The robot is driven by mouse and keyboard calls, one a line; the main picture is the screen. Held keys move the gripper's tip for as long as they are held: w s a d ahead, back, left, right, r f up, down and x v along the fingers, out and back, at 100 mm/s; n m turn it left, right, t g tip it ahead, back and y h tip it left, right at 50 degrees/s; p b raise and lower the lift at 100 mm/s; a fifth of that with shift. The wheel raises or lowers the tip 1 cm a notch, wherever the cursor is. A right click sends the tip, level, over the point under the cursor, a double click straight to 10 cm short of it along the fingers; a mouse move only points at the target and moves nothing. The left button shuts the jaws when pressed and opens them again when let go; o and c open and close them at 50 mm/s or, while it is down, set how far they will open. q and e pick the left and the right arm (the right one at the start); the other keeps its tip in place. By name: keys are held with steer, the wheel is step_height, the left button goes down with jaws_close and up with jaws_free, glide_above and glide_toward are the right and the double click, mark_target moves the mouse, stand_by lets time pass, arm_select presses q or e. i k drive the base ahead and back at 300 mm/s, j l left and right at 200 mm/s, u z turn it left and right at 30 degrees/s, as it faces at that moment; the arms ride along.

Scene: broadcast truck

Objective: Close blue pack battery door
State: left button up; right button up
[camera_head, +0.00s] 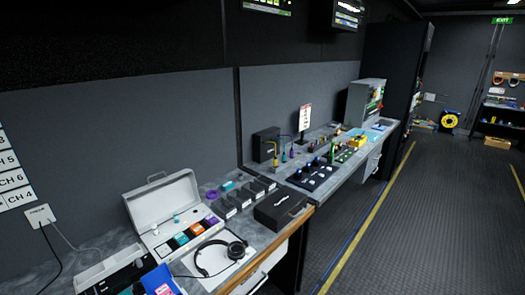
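No battery door can be made out at this distance, and I cannot tell which item is the blue pack. An open white case (165,206) stands on the near counter with its lid raised. A blue flat item (158,281) lies at the bottom edge, partly cut off. Neither of my grippers is in view.
Black headphones (221,256) lie on a white sheet in front of the case. A black box (283,210) sits at the counter's right edge. Further along are a control panel (313,175) and a grey cabinet (365,102). The floor aisle (400,235) at right is clear.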

mark_target(155, 277)
steer(key=u, duration=1.05)
steer(key=z, duration=1.65)
steer(key=k+j, duration=0.8)
steer(key=k, duration=0.1)
